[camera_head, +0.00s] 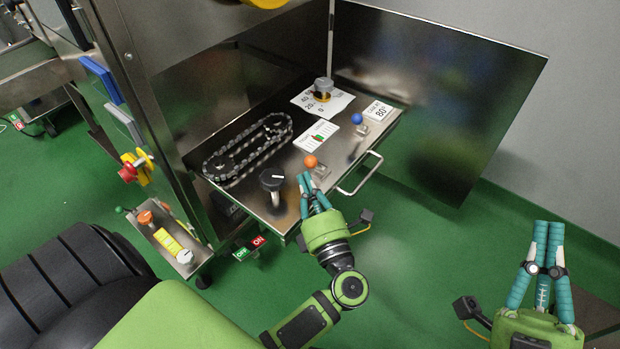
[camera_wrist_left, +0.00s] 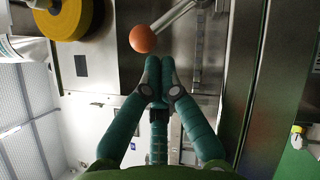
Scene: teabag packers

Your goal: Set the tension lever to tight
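A lever with an orange ball knob (camera_head: 310,161) stands on the steel drawer top, beside a small card with a green and red scale (camera_head: 317,135). A lever with a blue ball knob (camera_head: 356,119) stands further back, beside a card reading 80°. No label naming the tension lever is readable. My left gripper (camera_head: 303,180) has its fingertips together and empty, just in front of the orange knob. In the left wrist view the orange knob (camera_wrist_left: 143,39) and its metal rod lie just beyond the fingertips (camera_wrist_left: 162,65), with no clear contact. My right gripper (camera_head: 548,228) is shut and empty, away at the right.
The drawer top (camera_head: 341,150) also carries a chain loop (camera_head: 247,150), a black knob (camera_head: 272,180) and a grey dial (camera_head: 322,88). A handle (camera_head: 361,174) sticks out in front. A dark panel (camera_head: 430,90) stands behind. Green floor is free at the right.

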